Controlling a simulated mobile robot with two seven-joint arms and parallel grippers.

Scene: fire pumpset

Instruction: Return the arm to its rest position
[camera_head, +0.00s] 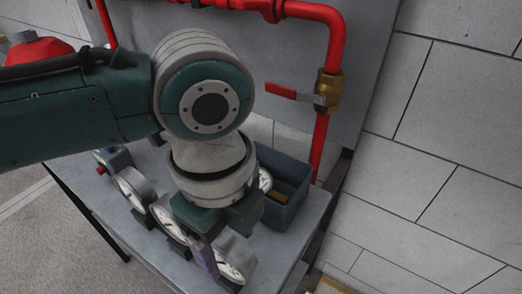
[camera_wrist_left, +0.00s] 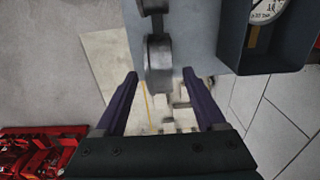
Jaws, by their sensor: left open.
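My left arm (camera_head: 207,100) comes in from the left in the head view and bends down over the grey table. Its gripper (camera_head: 207,260) points down among the gauges, and only a purple finger part shows below the dark gripper body. In the left wrist view the gripper (camera_wrist_left: 160,78) is open, its two purple fingers spread apart. A grey round gauge (camera_wrist_left: 158,60) appears between the fingertips at the table's edge; I cannot tell whether they touch it. My right gripper is not in view.
Several dial gauges (camera_head: 131,190) line the table (camera_head: 290,255). A dark bin (camera_head: 287,180) holds a gauge and a small yellowish piece. A red pipe (camera_head: 320,145) with a brass valve (camera_head: 328,92) and red lever stands behind. Open floor (camera_head: 60,245) lies at left.

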